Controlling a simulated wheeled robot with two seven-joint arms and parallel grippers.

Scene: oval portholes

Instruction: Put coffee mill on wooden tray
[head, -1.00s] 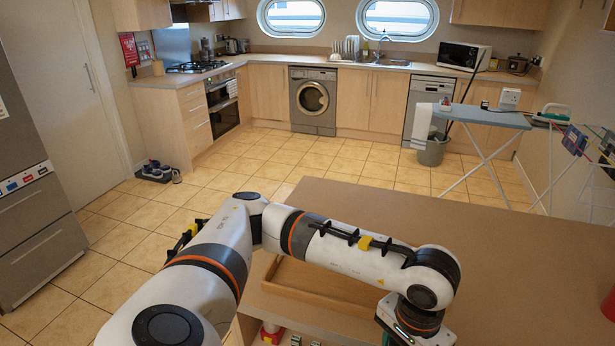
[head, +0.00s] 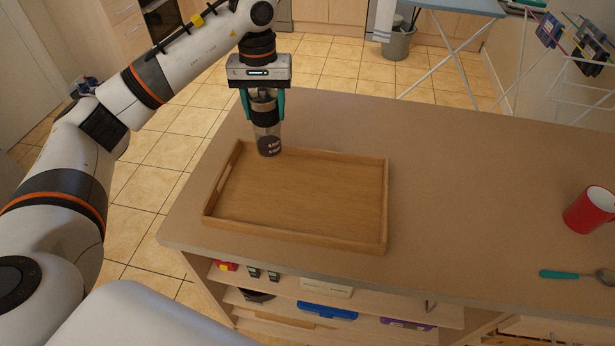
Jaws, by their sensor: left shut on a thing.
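The coffee mill (head: 266,136) is a clear and black cylinder, upright, in my left gripper (head: 265,104). The gripper's teal fingers are shut on its upper part. The mill is at the far edge of the wooden tray (head: 388,215), near its far left corner. I cannot tell whether its base hangs above the tray or touches anything. The tray is a shallow rectangle with raised walls and handle slots, and its floor looks empty. It rests on the brown counter (head: 450,180). My right gripper is not in view.
A red mug (head: 588,210) stands at the counter's right, with a teal-handled utensil (head: 570,274) in front of it. Shelves below the counter's front edge hold a blue item (head: 328,311) and other things. The counter between tray and mug is clear.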

